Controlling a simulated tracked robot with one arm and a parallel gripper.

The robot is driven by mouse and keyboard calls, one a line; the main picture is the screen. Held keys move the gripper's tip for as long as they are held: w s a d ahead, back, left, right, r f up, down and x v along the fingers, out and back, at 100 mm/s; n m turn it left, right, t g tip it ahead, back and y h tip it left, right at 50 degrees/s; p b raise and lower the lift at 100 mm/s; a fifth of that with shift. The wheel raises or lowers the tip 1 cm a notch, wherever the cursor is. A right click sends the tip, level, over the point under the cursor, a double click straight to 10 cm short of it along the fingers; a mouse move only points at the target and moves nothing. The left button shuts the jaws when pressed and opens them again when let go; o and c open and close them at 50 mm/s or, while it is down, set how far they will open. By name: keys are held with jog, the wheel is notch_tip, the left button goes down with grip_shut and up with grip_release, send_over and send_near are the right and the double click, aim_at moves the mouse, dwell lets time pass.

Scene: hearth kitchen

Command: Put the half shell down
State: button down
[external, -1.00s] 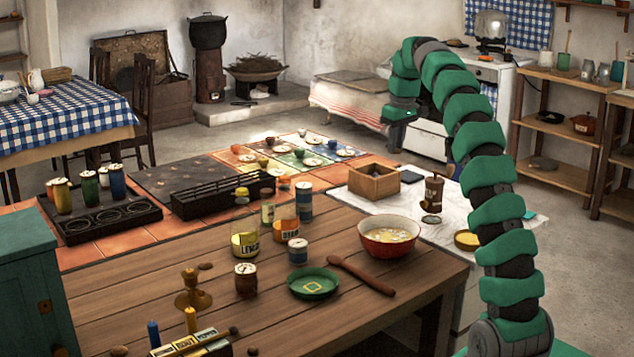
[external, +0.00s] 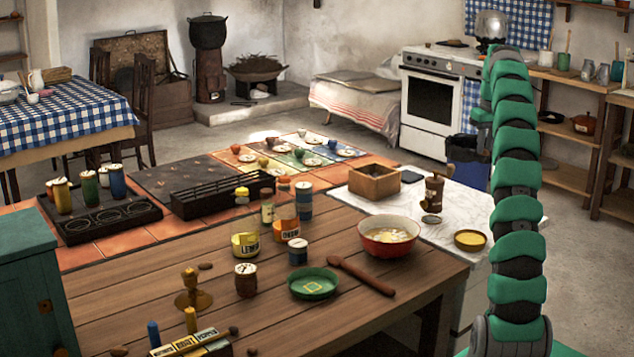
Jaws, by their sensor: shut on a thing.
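The end of my arm with my gripper (external: 480,128) hangs down at the upper right, partly behind the rest of my arm. It is above the dark blue bin (external: 464,151), or in line with it from this view; I cannot tell the exact height or depth. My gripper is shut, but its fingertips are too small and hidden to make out. The half shell in its grip cannot be seen from here.
A red bowl (external: 372,247) with yellow and white contents stands on the wooden table (external: 330,225). The white stove (external: 425,75) stands behind.

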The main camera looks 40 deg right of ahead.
send_over(476, 217)
notch_tip(476, 217, down, 10)
jog(key=f, duration=0.3)
jog(key=f+b, duration=0.1)
jog(key=f, duration=0.3)
jog(key=f+b, duration=0.1)
jog(key=f, duration=0.2)
jog(key=shift+s+a+f, duration=0.1)
jog(key=shift+s+f, duration=0.05)
jog(key=shift+s, duration=0.15)
jog(key=c, duration=1.3)
grip_release()
